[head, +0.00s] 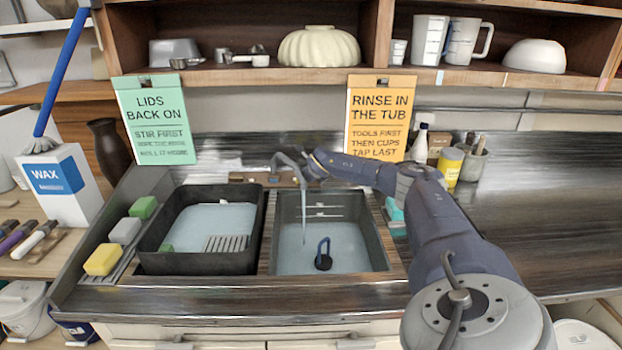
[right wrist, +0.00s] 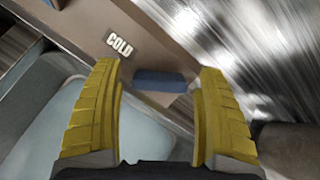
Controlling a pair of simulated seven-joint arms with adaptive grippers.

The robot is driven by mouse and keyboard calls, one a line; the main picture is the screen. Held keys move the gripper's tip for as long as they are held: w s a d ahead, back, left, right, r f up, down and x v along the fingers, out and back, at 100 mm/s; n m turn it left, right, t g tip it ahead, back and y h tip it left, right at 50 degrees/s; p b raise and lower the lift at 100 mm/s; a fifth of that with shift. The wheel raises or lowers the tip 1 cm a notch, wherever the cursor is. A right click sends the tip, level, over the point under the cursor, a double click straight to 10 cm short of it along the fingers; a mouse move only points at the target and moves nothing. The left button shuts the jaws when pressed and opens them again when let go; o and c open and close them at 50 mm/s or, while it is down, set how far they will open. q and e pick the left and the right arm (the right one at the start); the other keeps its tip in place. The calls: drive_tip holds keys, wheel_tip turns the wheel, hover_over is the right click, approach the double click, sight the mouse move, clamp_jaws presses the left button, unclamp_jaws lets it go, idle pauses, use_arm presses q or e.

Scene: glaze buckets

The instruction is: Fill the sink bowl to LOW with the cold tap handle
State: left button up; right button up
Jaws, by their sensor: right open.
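The sink bowl (head: 377,245) is the right basin, with pale water (head: 345,245) in it. White marks (head: 322,207) show on its back wall above the water; I cannot read them. A thin stream (head: 304,220) falls from the tap spout (head: 287,160). A black plug with a blue loop (head: 323,255) stands in the bowl. My right gripper (head: 311,168) is at the tap. In the right wrist view its yellow fingers (right wrist: 160,85) are open, with the blue cold tap handle (right wrist: 160,80) in the gap, beside the COLD label (right wrist: 119,44). My left gripper is out of view.
A black tub (head: 153,258) with water and a grey grid fills the left basin. Sponges (head: 102,259) line its left side. Two signs (head: 381,115) hang from the shelf. A yellow container (head: 447,167) and bottles stand behind my right arm. The right counter is clear.

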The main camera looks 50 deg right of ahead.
drive_tip(key=shift+c, duration=0.2)
drive_tip(key=c, duration=1.4)
